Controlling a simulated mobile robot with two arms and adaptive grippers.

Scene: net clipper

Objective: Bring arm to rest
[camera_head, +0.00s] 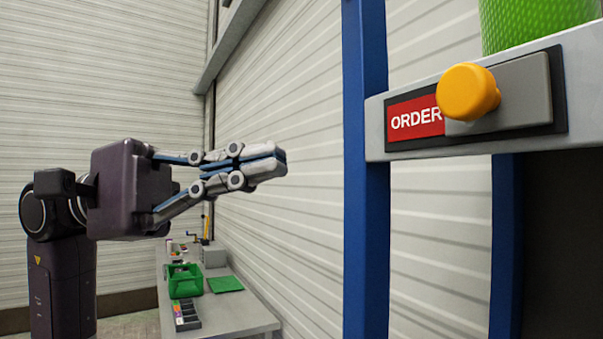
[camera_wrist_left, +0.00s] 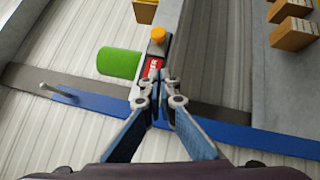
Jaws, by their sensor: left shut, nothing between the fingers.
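My left gripper (camera_head: 282,160) is in the middle of the head view, raised, its fingers together and pointing right with nothing between them. It also shows in the left wrist view (camera_wrist_left: 161,76), the fingertips shut. To its right in the head view is a yellow-orange button (camera_head: 468,92) on a grey and black panel beside a red ORDER label (camera_head: 415,118). The fingertips are apart from the button. The button also shows in the left wrist view (camera_wrist_left: 158,36), beyond the fingertips. My right gripper is in neither view.
The panel sits on a grey beam (camera_head: 376,128) by a blue post (camera_head: 366,200). A green cylinder (camera_head: 535,22) stands above it. A low grey table (camera_head: 240,312) with a green bin (camera_head: 185,281) is in the back. Between gripper and post the air is clear.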

